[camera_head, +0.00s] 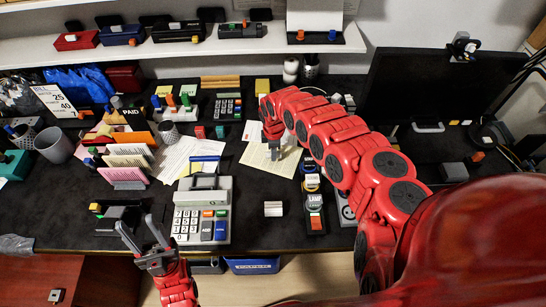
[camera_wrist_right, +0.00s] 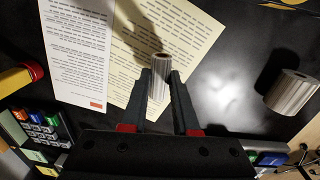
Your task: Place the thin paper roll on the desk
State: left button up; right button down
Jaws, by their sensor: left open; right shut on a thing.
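The thin paper roll (camera_wrist_right: 158,82) is a narrow whitish cylinder with a dark core hole. In the right wrist view it is between the fingertips of my right gripper (camera_wrist_right: 161,92), which is shut on it. In the head view my right gripper (camera_head: 275,148) is over the cream printed sheet on the desk (camera_head: 257,235); the roll is mostly hidden there. I cannot tell whether the roll touches the desk. My left gripper (camera_head: 143,235) is open and empty over the desk's front edge, left of the calculator.
A thicker paper roll (camera_head: 273,208) lies on the desk; it also shows in the right wrist view (camera_wrist_right: 291,91). A grey calculator (camera_head: 203,208) stands left of it. Printed sheets (camera_head: 185,158) lie beyond. Dark desk around the thick roll is clear. A label device (camera_head: 314,212) is to its right.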

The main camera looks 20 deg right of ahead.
notch_tip(320, 180, down, 3)
jog(key=shift+f, duration=0.1)
dwell(0.3)
jog(key=shift+f+b, duration=0.2)
jog(key=shift+b, duration=0.2)
jog(key=c, duration=0.7)
grip_release()
jog(key=shift+r, duration=0.1)
